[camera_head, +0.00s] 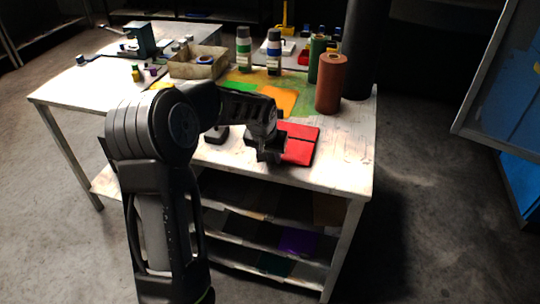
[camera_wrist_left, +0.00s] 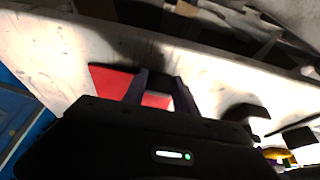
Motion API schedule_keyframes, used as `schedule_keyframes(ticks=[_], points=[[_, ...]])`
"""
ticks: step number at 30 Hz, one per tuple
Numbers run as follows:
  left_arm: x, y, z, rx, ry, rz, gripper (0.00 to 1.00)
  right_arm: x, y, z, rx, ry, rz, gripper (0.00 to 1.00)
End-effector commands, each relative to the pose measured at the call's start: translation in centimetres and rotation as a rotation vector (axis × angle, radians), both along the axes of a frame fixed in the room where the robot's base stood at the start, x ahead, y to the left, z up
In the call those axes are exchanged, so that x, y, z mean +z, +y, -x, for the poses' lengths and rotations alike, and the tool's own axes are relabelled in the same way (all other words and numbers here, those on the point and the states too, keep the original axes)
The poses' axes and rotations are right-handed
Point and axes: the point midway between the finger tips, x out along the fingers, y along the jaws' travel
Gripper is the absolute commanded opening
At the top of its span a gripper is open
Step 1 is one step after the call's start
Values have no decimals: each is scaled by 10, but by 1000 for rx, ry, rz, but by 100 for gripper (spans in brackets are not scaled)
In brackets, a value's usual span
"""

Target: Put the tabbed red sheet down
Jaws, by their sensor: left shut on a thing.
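The red sheet (camera_head: 301,147) is at the front edge of the white table, towards its right end. It looks flat, with a dark line across it; its tab cannot be made out. My left gripper (camera_head: 266,152) is at the sheet's left side, low over the table, and hides part of it. In the left wrist view the red sheet (camera_wrist_left: 112,82) shows beside and between the fingers of the left gripper (camera_wrist_left: 160,80). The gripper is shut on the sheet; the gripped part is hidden. My right gripper is out of view.
A brown-red roll (camera_head: 331,84) and a green roll (camera_head: 316,58) stand behind the sheet. Two bottles (camera_head: 244,50) and a cardboard tray (camera_head: 190,70) are farther back. Orange and green sheets (camera_head: 277,99) lie mid-table. Shelves (camera_head: 275,225) are below. Bare tabletop (camera_head: 350,150) lies right of the sheet.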

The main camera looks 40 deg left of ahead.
Motion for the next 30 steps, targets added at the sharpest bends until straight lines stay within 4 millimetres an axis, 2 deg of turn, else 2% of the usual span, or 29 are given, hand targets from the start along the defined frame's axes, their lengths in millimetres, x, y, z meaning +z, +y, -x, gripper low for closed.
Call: schedule_keyframes(ticks=[12, 13, 21, 30], points=[[-8, 0, -1, 0, -4, -1, 0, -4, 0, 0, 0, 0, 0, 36], [-7, 0, 0, 0, -2, -1, 36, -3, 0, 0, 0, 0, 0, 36], [-6, 0, 0, 0, -2, -1, 56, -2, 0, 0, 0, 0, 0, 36], [-3, 0, 0, 0, -2, -1, 56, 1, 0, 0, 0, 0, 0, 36]])
